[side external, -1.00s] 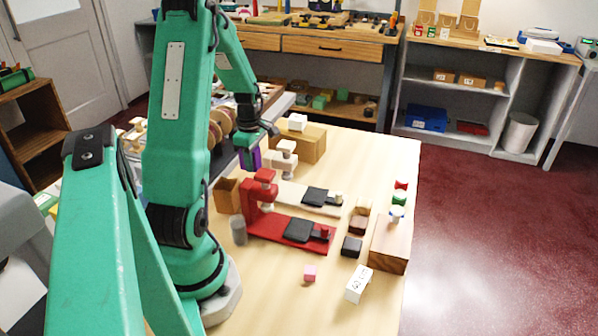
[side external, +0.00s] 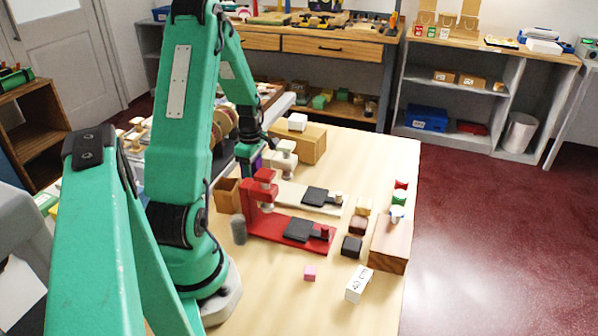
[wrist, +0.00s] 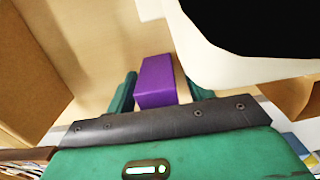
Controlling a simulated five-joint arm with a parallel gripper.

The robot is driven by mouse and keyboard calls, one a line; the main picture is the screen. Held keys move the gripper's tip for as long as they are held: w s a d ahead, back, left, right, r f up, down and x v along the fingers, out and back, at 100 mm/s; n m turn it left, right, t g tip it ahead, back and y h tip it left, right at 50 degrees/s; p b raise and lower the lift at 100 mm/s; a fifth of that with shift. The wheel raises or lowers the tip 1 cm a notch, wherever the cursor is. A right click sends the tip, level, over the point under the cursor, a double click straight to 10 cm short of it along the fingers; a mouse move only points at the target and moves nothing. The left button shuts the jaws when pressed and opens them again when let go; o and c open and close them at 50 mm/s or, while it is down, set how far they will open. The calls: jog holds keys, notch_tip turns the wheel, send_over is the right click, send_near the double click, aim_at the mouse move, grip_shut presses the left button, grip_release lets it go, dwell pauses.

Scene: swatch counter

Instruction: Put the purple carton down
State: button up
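The purple carton (wrist: 157,82) lies between the two green fingers of my gripper (wrist: 160,88) in the wrist view. A strip of bare surface shows between the carton and the right finger; the left finger is close beside it. My gripper is open around the carton. In the side view, my gripper (side external: 246,160) points down behind the red stand (side external: 262,190). Only a small part of the carton shows there, and its base is hidden, so I cannot tell its contact with the counter from that view.
A cream stand (side external: 284,160) is close on the right of my gripper, with a wooden block (side external: 312,144) behind. An open wooden box (side external: 227,195) and a grey cylinder (side external: 239,230) stand in front.

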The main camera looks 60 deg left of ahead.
jog(key=shift+r, duration=0.15)
notch_tip(320, 180, up, 12)
jog(key=shift+r, duration=0.1)
dwell(0.8)
dwell(0.4)
jog(key=w+d+r+m, duration=0.1)
jog(key=d+m, duration=0.1)
jog(key=w+d+r+m, duration=0.1)
jog(key=d+r+m, duration=0.1)
jog(key=d, duration=0.1)
jog(key=w+d+r+m, duration=0.2)
jog(key=d, duration=0.1)
jog(key=shift+d+t+y, duration=0.1)
jog(key=shift+t+y, duration=0.3)
jog(key=s+d+r+m+t, duration=0.2)
jog(key=d+r+m, duration=0.1)
jog(key=d+m, duration=0.7)
jog(key=s+d+r+m+t, duration=0.2)
jog(key=s+d+r+m, duration=0.1)
jog(key=d+m, duration=0.8)
jog(key=d+r, duration=0.1)
jog(key=d, duration=0.2)
jog(key=shift+d+t+h, duration=0.4)
